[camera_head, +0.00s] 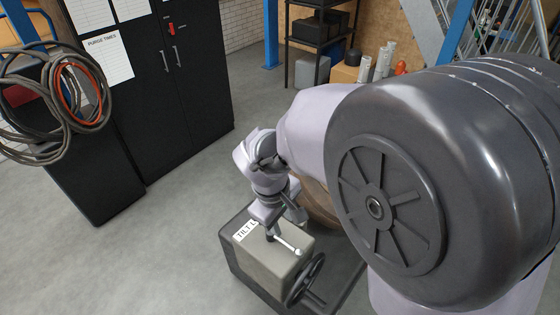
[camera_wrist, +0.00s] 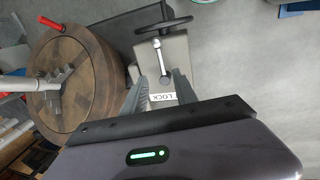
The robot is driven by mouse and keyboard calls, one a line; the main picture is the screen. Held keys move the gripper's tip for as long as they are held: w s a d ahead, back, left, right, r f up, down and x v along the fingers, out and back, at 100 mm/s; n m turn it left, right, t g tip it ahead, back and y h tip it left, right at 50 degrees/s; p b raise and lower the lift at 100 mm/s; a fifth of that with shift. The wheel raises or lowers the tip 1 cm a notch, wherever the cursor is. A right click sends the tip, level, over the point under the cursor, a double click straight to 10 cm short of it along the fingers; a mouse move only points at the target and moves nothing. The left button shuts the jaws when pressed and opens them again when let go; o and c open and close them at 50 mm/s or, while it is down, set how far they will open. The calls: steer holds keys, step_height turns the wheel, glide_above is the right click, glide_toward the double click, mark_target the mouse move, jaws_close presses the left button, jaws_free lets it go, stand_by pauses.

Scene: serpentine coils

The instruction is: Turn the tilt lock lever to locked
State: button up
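The tilt lock is a grey box (camera_head: 262,262) at lower middle in the head view, with a partly hidden white "TILT L…" label (camera_head: 244,231) on top. Its silver lever (camera_head: 286,243) runs from a dark pivot to a ball end, pointing toward the handwheel side. In the wrist view the lever (camera_wrist: 161,60) points up the picture, away from the label (camera_wrist: 162,97), of which "LOCK" is readable. My gripper (camera_wrist: 160,78) is open, with one finger either side of the lever's pivot end. In the head view my gripper (camera_head: 284,218) is at the box top; contact cannot be told.
A dark handwheel (camera_head: 305,281) stands on the box's near side. A round wooden drum (camera_wrist: 72,80) with a red handle (camera_wrist: 52,23) is left of the box in the wrist view. Black cabinets (camera_head: 175,85) and hanging hoses (camera_head: 55,100) are at left. Grey floor between is clear.

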mark_target(289, 246)
steer(key=f+b, duration=0.1)
steer(key=f, duration=0.4)
steer(key=w+d+f+b, duration=0.1)
steer(key=f+b, duration=0.1)
steer(key=f, duration=0.3)
steer(key=w+d+f+b, duration=0.1)
steer(key=f, duration=0.4)
steer(key=shift+w+f+b, duration=0.1)
steer(key=shift+w+b, duration=0.05)
steer(key=shift+b, duration=0.15)
jaws_close()
stand_by(0.4)
